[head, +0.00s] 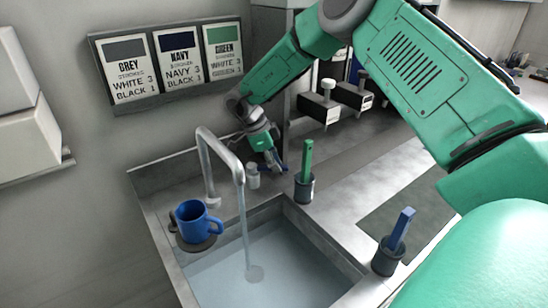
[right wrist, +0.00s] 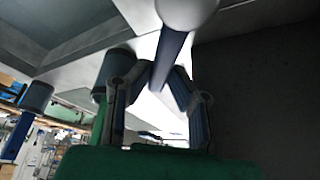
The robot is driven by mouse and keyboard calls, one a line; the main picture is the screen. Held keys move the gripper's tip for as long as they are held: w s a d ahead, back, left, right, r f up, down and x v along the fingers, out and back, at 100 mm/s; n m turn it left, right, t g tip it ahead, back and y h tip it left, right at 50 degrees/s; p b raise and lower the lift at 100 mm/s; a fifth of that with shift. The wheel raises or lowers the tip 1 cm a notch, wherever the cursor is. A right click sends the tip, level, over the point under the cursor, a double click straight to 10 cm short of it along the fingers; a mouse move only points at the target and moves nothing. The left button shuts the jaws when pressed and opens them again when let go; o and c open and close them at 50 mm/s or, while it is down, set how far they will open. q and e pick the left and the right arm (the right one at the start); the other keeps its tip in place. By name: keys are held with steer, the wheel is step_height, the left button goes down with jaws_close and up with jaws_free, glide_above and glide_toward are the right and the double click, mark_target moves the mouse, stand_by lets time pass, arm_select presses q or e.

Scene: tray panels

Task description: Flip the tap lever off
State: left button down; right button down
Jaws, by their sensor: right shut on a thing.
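The grey tap (head: 218,148) arches over the sink (head: 330,252), and a stream of water (head: 244,222) falls from its spout into the water below. To the right of the tap stands a short pale valve post (head: 253,176). In the right wrist view, the pale post (right wrist: 187,12) carries a blue lever (right wrist: 171,52) that runs between my fingertips. My right gripper (head: 274,166) is beside the post, and it also shows in the right wrist view (right wrist: 158,82), shut on the lever. My left gripper is not in view.
A blue mug (head: 191,222) stands on a dark round pad left of the sink. Dark cups holding a green bar (head: 306,158) and a blue bar (head: 402,225) stand on the counter. Black boxes with white knobs (head: 320,105) stand behind. Label cards hang on the wall.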

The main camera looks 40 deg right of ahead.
steer(key=m, duration=0.1)
steer(key=s+a+m+y+p, duration=0.1)
steer(key=shift+s+a+m+g, duration=0.1)
steer(key=shift+m+g, duration=0.3)
steer(key=m, duration=0.1)
steer(key=a+m+y+p, duration=0.1)
steer(key=shift+s+a+m, duration=0.2)
steer(key=shift+s+m, duration=0.2)
steer(key=shift+s+a+m+g+y+p, duration=0.1)
steer(key=shift+a+m+g+y+p, duration=0.1)
steer(key=shift+a+m+p, duration=0.3)
steer(key=shift+s+a+m+g+y+p, duration=0.1)
steer(key=shift+a+m+y, duration=0.1)
steer(key=shift+m, duration=0.5)
steer(key=shift+a+f+m+y+p, duration=0.15)
steer(key=shift+a+m+y, duration=0.2)
steer(key=shift+m, duration=0.3)
steer(key=shift+a+r+m+y+p, duration=0.1)
steer(key=shift+a+m+y+p, duration=0.05)
steer(key=shift+a+m, duration=0.4)
steer(key=c, duration=1.5)
jaws_free()
steer(key=shift+f, duration=0.1)
steer(key=shift+c, duration=0.2)
steer(key=shift+o, duration=0.3)
steer(key=shift+w, duration=0.1)
